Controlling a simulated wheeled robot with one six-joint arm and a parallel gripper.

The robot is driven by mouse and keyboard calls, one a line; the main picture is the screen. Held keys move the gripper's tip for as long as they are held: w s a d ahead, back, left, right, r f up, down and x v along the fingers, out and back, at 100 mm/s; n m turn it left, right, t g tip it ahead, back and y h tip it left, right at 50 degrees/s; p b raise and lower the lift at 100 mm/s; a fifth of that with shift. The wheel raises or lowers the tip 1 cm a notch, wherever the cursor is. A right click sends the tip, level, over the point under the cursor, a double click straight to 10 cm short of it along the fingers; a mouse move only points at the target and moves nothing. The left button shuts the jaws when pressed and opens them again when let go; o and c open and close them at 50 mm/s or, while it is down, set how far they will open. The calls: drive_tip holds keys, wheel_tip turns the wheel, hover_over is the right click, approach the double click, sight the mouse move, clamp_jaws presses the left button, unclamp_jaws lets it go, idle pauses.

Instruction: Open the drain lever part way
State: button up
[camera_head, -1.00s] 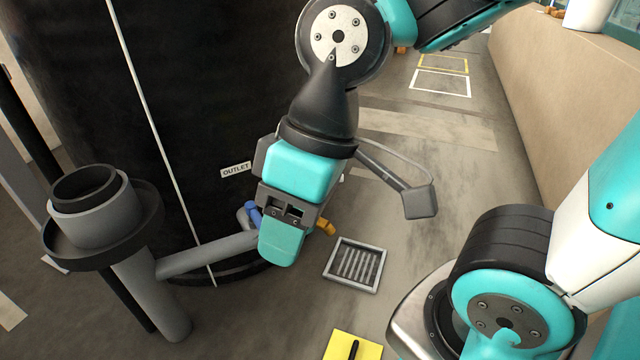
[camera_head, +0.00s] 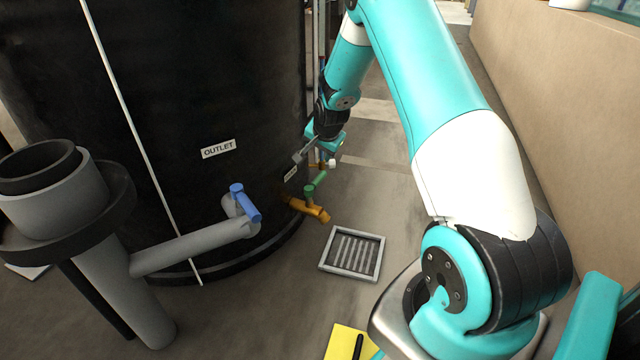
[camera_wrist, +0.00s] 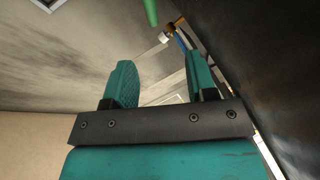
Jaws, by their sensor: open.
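The drain tap (camera_head: 309,208) is brass-coloured and sticks out low from the right side of the black tank, with a green lever (camera_head: 317,183) on top. A small label above it is too small to read. My gripper (camera_head: 322,152) is above and behind the lever, close to the tank's right side, apart from the lever. In the wrist view my gripper (camera_wrist: 162,78) has its two teal fingers spread with nothing between them. A green piece (camera_wrist: 151,12), likely the lever, shows at the top edge beyond the fingers.
The black tank (camera_head: 200,90) stands close on the left. A grey pipe (camera_head: 190,247) with a blue lever (camera_head: 245,202) lies under the OUTLET label (camera_head: 219,149). A floor grate (camera_head: 352,253) lies below the tap. A yellow pad (camera_head: 345,343) is at the front. Floor to the right is clear.

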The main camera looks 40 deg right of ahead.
sight(320, 177)
drive_tip(key=shift+m+h, duration=0.3)
drive_tip(key=shift+m, duration=0.2)
drive_tip(key=b+x, duration=0.3)
drive_tip(key=x, duration=0.3)
drive_tip(key=d+b+x, duration=0.1)
drive_tip(key=b+x, duration=0.2)
drive_tip(key=x, duration=0.3)
drive_tip(key=s+b+x, duration=0.1)
drive_tip(key=b+x, duration=0.2)
drive_tip(key=x, duration=0.4)
drive_tip(key=shift+s+d, duration=0.1)
drive_tip(key=shift+d, duration=0.35)
drive_tip(key=shift+w+d+f+b, duration=0.15)
drive_tip(key=shift+w+f+b, duration=0.15)
drive_tip(key=shift+f+b, duration=0.15)
clamp_jaws()
